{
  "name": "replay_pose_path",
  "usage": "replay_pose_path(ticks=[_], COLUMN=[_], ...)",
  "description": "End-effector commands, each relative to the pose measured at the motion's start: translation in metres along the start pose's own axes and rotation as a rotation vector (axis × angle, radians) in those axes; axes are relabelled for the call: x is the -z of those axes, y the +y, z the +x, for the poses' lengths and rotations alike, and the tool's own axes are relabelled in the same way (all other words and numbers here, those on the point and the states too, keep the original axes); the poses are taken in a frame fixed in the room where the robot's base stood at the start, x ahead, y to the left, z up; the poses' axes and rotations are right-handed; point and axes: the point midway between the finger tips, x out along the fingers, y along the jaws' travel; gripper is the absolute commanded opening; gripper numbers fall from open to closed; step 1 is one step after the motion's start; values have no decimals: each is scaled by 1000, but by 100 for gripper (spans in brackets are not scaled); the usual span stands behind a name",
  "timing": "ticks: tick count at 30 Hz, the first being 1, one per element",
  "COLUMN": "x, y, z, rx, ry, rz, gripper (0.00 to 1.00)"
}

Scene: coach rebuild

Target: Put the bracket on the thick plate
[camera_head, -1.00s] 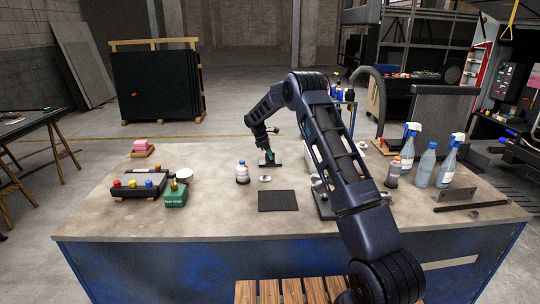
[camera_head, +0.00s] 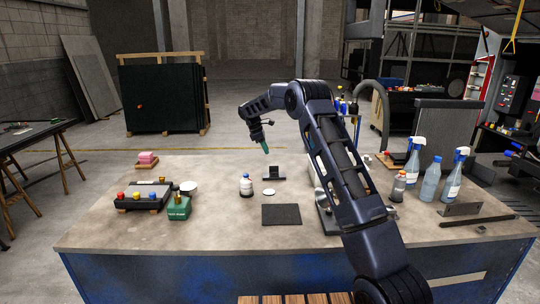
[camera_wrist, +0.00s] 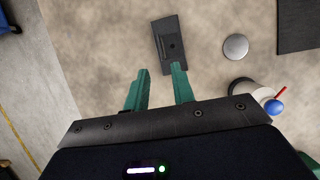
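The black bracket (camera_head: 274,175), with a flat base and an upright part, stands on the worktable behind a dark square plate (camera_head: 281,214). I cannot tell whether that square is the thick plate. In the wrist view the bracket (camera_wrist: 163,24) lies just beyond my fingertips, apart from them, and part of the dark square (camera_wrist: 298,25) shows at the upper right. My gripper (camera_head: 265,147) is above the table, just behind and above the bracket. In the wrist view my gripper (camera_wrist: 159,80) has its two green fingers apart with nothing between them.
A white bottle (camera_head: 246,186) and a pale round disc (camera_head: 269,192) stand left of and near the bracket. A green box (camera_head: 179,207) and a dark tray (camera_head: 142,196) are at the left. Spray bottles (camera_head: 453,178) and a metal angle piece (camera_head: 463,209) are at the right.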

Motion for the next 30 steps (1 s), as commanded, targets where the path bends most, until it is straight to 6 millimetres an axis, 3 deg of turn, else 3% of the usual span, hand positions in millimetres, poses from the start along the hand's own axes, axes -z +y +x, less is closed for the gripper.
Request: replay_pose_path(ticks=[7, 11, 20, 30], x=[-4, -25, -104, -185], y=[-2, -12, -70, -156], z=[-7, -23, -76, -118], rx=[-1, -10, -33, -51], ry=[3, 17, 88, 173], rz=[9, 55, 260, 507], gripper=[25, 25, 25, 25])
